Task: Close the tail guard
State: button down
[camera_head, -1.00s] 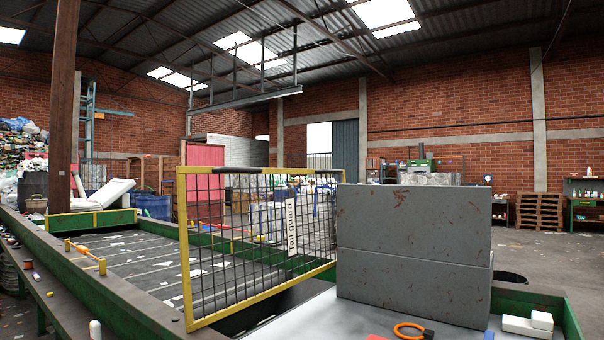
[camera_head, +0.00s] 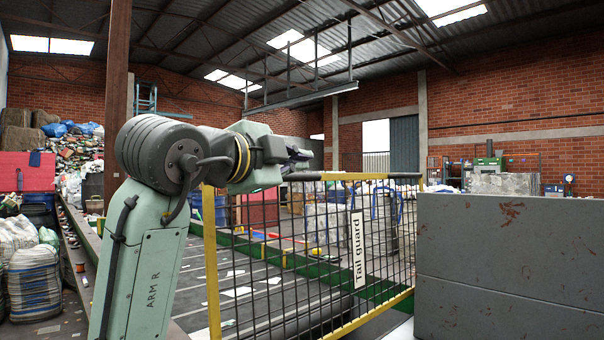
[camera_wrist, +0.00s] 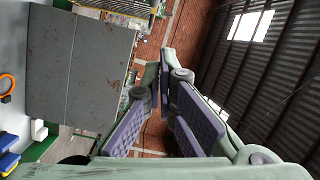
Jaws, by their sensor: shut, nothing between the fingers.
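The tail guard (camera_head: 357,250) is a yellow-framed panel of black wire mesh with a white label. In the head view it stands upright across the end of the dark belt (camera_head: 240,280), to the left of a grey metal housing (camera_head: 510,260). I cannot tell whether it touches the housing. My gripper (camera_head: 298,155) is above the guard's top bar, towards its left part, and I see no clear contact. In the wrist view my gripper (camera_wrist: 163,95) is shut with nothing held.
The grey housing (camera_wrist: 80,70) also shows in the wrist view. An orange-handled tool (camera_wrist: 8,85) lies near it. Bagged waste (camera_head: 33,280) stands at the left, and a brown post (camera_head: 117,90) rises behind my arm. The space above the guard is mostly open.

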aim_at(317, 175)
jog(key=shift+m+g, duration=0.4)
jog(key=shift+g, duration=0.1)
jog(key=shift+w+a+f+p+x, duration=0.3)
jog(key=shift+p+x, duration=0.6)
jog(key=shift+x, duration=1)
jog(key=shift+w+a+f+p+x, duration=0.3)
jog(key=shift+p+x, duration=0.55)
jog(key=shift+x, duration=1.05)
jog(key=shift+w+a+f+p+x, duration=0.1)
jog(key=shift+a+p+x, duration=0.25)
jog(key=shift+p+x, duration=1.1)
jog(key=shift+w+d+b, duration=0.25)
jog(key=shift+w+b, duration=0.15)
jog(key=shift+b, duration=0.15)
